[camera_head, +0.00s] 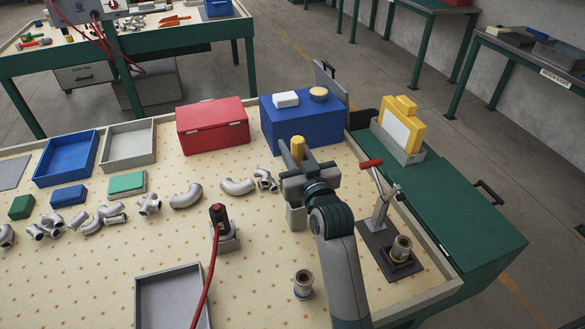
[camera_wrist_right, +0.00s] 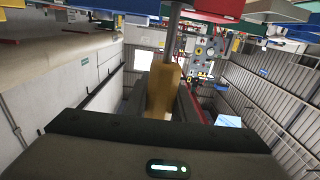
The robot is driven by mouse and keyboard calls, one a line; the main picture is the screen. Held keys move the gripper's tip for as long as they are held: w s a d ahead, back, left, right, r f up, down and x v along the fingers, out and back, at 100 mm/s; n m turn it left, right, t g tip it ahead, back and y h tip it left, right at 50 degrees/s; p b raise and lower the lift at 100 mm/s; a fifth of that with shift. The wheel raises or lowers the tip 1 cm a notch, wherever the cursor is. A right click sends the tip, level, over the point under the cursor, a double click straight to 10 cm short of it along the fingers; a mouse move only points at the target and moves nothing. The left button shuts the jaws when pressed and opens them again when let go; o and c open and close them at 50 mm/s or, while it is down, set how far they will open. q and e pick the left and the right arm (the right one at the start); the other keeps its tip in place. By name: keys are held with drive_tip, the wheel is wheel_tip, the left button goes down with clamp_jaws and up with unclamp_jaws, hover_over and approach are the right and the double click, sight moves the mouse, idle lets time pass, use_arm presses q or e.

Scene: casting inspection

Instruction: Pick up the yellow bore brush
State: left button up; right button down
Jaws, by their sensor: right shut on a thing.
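The yellow bore brush (camera_head: 298,148) shows as a yellow handle rising between the fingers of my right gripper (camera_head: 300,168). The gripper is shut on this handle, above the right half of the table. In the right wrist view the yellow handle (camera_wrist_right: 161,92) sits between the fingers, with a thin grey shaft running from it toward the top edge. The brush end is hidden in the head view. A grey holder (camera_head: 296,217) stands just below the gripper; I cannot tell whether the brush is still in it. My left gripper is not in view.
A blue box (camera_head: 285,128) and a red case (camera_head: 212,126) stand behind the gripper. A clamp stand with a red handle (camera_head: 371,163) is close on its right. Metal pipe elbows (camera_head: 238,186) lie to its left. A grey tray (camera_head: 172,300) sits at the front.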

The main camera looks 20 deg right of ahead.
drive_tip(key=shift+r, duration=2.85)
drive_tip(key=shift+s+f, duration=0.1)
drive_tip(key=shift+f, duration=0.05)
